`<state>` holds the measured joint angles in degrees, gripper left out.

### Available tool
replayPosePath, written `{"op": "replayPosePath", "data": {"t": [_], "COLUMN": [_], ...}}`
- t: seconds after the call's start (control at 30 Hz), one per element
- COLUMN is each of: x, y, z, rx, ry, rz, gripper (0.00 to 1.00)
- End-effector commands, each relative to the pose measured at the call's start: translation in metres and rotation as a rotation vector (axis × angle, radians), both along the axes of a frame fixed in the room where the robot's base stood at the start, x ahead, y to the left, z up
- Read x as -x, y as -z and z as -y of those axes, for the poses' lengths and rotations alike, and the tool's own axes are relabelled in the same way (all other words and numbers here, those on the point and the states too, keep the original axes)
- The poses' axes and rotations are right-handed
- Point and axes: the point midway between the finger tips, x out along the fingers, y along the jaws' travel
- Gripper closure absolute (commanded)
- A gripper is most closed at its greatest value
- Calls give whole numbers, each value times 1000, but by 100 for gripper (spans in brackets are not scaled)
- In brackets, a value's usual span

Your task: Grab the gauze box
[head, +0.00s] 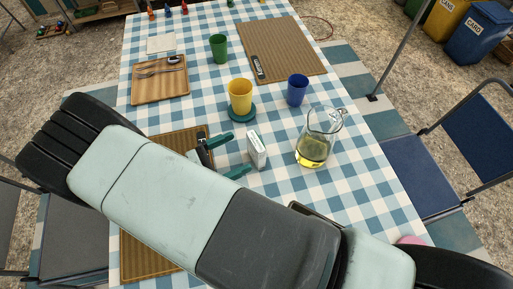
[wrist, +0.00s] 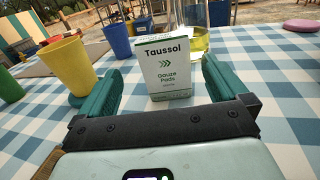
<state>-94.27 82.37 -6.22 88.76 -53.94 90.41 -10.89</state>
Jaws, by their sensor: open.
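The gauze box (head: 257,149) is a small white and green carton standing upright on the checked tablecloth. In the wrist view the gauze box (wrist: 164,68) shows its "Taussol Gauze Pads" face, centred ahead of and between my two green fingers. My gripper (head: 241,155) is open, with its fingers pointing at the box; in the wrist view my gripper (wrist: 160,84) has a finger on each side, with clear gaps to the box. The fingers do not appear to touch it.
A yellow cup (head: 240,95) on a green coaster (head: 241,114) stands close behind the box. A glass jug (head: 316,140) of yellow liquid stands to its right. A blue cup (head: 297,89) and green cup (head: 218,48) stand farther back. A wooden board (head: 160,85) holds cutlery.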

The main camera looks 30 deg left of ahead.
Motion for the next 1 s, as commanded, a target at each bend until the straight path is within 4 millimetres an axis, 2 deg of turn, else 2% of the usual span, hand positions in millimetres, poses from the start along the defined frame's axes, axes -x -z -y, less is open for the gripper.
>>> {"op": "replayPosePath", "data": {"t": [0.1, 0.37, 0.63, 0.93, 0.97, 1.0], "x": [-17, -35, -65, -70, -70, -70], "y": [-1, 0, 1, 1, 1, 1], "z": [11, 24, 47, 50, 50, 50], "rx": [0, -1, -2, -4, -4, -4], "ry": [4, 5, 6, 3, 3, 3], "rz": [0, 0, -1, -2, -2, -2], "gripper": [0, 0, 0, 0, 2, 8]}}
